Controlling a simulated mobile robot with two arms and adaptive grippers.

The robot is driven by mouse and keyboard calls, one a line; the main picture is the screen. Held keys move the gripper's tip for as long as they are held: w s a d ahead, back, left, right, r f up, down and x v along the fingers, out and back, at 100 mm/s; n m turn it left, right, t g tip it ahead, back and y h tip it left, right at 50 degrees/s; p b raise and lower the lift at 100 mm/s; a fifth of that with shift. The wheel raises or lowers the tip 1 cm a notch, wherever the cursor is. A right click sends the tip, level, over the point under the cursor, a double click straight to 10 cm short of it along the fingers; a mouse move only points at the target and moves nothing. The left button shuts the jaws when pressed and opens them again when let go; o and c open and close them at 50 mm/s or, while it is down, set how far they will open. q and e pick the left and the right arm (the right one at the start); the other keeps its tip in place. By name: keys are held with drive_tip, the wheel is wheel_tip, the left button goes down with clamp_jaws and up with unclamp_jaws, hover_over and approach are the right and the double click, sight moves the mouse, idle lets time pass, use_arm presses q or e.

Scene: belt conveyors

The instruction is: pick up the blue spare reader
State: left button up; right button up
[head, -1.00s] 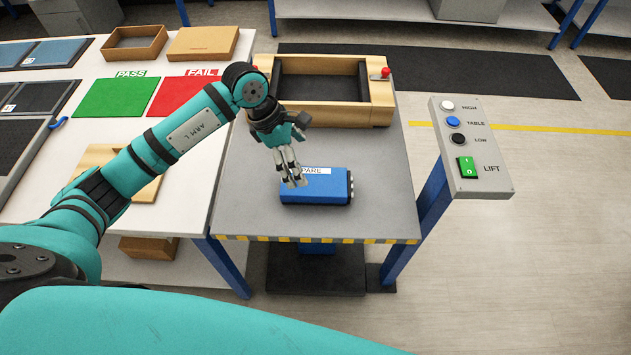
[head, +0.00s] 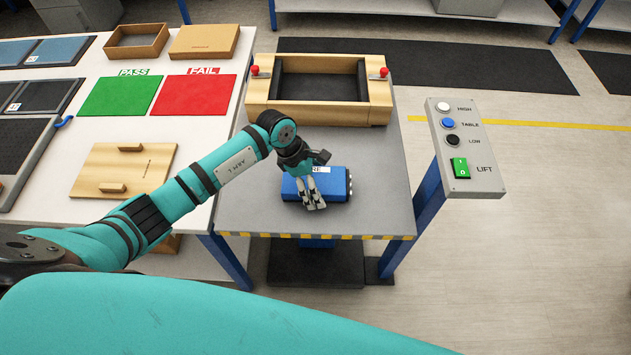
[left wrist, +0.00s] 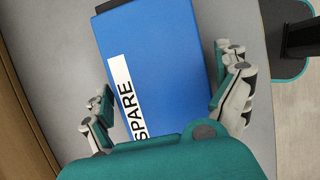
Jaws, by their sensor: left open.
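The blue spare reader (head: 332,186) is a blue box with a white label, lying on the grey lift table near its front edge. In the left wrist view the reader (left wrist: 165,60) fills the middle, with the label reading SPARE. My left gripper (head: 315,205) is over the reader's left part in the head view and hides some of it and of the label. In the left wrist view the gripper's open fingers (left wrist: 170,95) are on either side of the reader, with gaps to its sides. Contact is not visible. My right gripper is not in view.
A wooden fixture (head: 258,100) with red knobs stands at the back of the grey table (head: 375,215). A lift button panel (head: 465,180) stands to the right. The white table (head: 205,135) at left holds green and red mats, boxes and a wooden board.

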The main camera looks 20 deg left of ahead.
use_arm(q)
drive_tip(key=shift+c, duration=0.3)
drive_tip(key=c, duration=1.3)
drive_tip(key=shift+r, duration=0.1)
